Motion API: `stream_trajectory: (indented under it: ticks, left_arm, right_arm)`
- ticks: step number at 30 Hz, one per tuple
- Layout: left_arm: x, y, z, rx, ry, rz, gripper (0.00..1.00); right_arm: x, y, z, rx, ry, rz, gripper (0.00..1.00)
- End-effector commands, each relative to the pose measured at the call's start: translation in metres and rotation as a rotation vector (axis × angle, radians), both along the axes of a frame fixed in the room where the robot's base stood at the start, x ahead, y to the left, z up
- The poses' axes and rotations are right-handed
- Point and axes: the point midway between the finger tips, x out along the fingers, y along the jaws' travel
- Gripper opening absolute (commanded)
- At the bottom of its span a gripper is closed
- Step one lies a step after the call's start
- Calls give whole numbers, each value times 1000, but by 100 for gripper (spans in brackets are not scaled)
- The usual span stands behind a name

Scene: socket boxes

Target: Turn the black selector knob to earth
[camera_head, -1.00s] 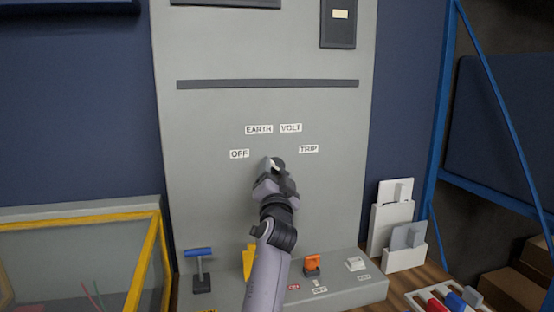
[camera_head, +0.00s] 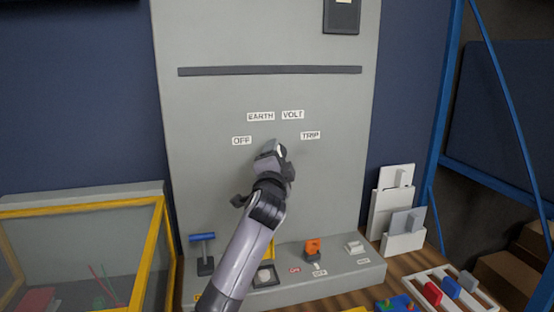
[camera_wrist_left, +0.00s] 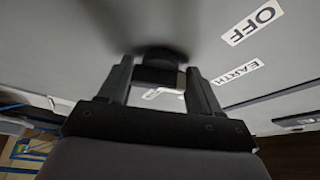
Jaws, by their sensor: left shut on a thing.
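The grey panel (camera_head: 215,105) carries the labels OFF (camera_head: 242,141), EARTH (camera_head: 261,116), VOLT (camera_head: 293,115) and TRIP (camera_head: 310,135) in an arc. My left gripper (camera_head: 272,149) is at the panel just below this arc. In the left wrist view the black selector knob (camera_wrist_left: 160,67) sits between its two fingers, and the gripper is shut on it. The gripper hides most of the knob in the head view, so I cannot tell which label it points to. OFF and EARTH also show in the wrist view. My right gripper is not in view.
Below, the panel's ledge holds a blue-topped T-handle (camera_head: 203,250), an orange switch (camera_head: 313,247) and a white switch (camera_head: 354,247). A yellow-framed case (camera_head: 150,240) stands left. White holders (camera_head: 392,205) and a tray of coloured parts (camera_head: 445,290) are right.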

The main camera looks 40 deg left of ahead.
Motion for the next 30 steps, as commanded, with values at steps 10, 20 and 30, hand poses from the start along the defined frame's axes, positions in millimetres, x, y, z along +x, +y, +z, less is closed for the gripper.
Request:
stream_trajectory:
  ticks: [10, 20, 30]
  left_arm:
    - [0, 2, 0, 2, 2, 4, 67]
    - [0, 1, 0, 1, 0, 2, 89]
    - [-22, -12, -5, 1, 0, 1, 89]
  right_arm:
    - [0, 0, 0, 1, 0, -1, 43]
    - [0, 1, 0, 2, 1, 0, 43]
    - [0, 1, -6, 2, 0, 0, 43]
